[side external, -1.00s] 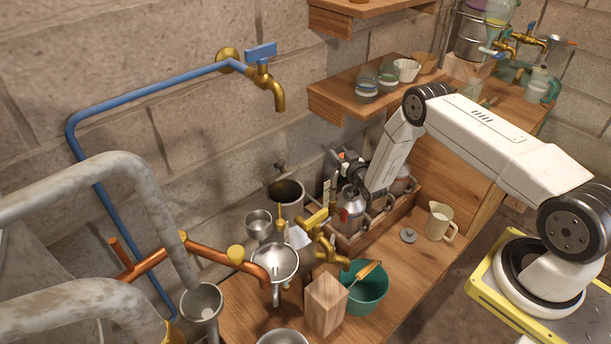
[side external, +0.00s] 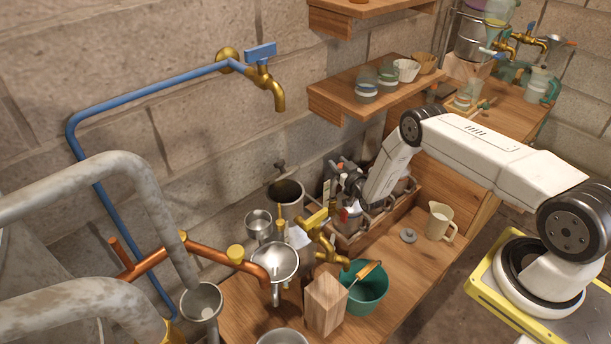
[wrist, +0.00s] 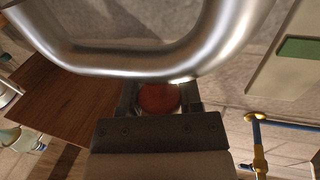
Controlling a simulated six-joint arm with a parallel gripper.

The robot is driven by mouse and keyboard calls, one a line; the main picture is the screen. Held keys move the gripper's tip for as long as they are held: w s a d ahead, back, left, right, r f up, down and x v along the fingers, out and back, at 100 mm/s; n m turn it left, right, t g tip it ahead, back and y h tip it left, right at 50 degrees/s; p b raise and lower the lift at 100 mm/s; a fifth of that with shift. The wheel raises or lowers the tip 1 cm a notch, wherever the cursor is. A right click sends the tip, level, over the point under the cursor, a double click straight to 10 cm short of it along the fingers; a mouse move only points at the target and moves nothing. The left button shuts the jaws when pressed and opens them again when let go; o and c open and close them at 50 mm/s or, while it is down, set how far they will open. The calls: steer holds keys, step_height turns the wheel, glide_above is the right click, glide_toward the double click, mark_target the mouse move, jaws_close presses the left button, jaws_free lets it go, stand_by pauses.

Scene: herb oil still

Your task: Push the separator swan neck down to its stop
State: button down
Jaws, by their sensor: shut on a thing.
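My gripper (side external: 346,186) is over the crate at the back of the bench. In the wrist view my gripper (wrist: 160,88) is shut on a rounded red-brown thing (wrist: 158,99), only partly visible between the jaws. A thick bent steel tube (wrist: 150,60) crosses close above the jaws in that view; it may be the swan neck, but I cannot tell whether it joins the red-brown part. In the side view the swan neck and its seat cannot be made out, as my wrist and the clutter hide that spot.
Brass taps (side external: 326,236) stand just in front of my gripper. A wooden block (side external: 325,305), a green bucket (side external: 367,290), a steel funnel (side external: 275,262) and a beige jug (side external: 440,222) share the bench. A wooden shelf (side external: 340,98) overhangs behind. Bare bench lies at front right.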

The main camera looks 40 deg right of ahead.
steer(key=shift+s+f, duration=0.1)
steer(key=shift+f, duration=0.15)
steer(key=shift+c, duration=1.3)
jaws_free()
steer(key=v, duration=0.7)
steer(key=shift+s, duration=0.3)
steer(key=shift+a+r, duration=0.1)
steer(key=shift+r, duration=0.1)
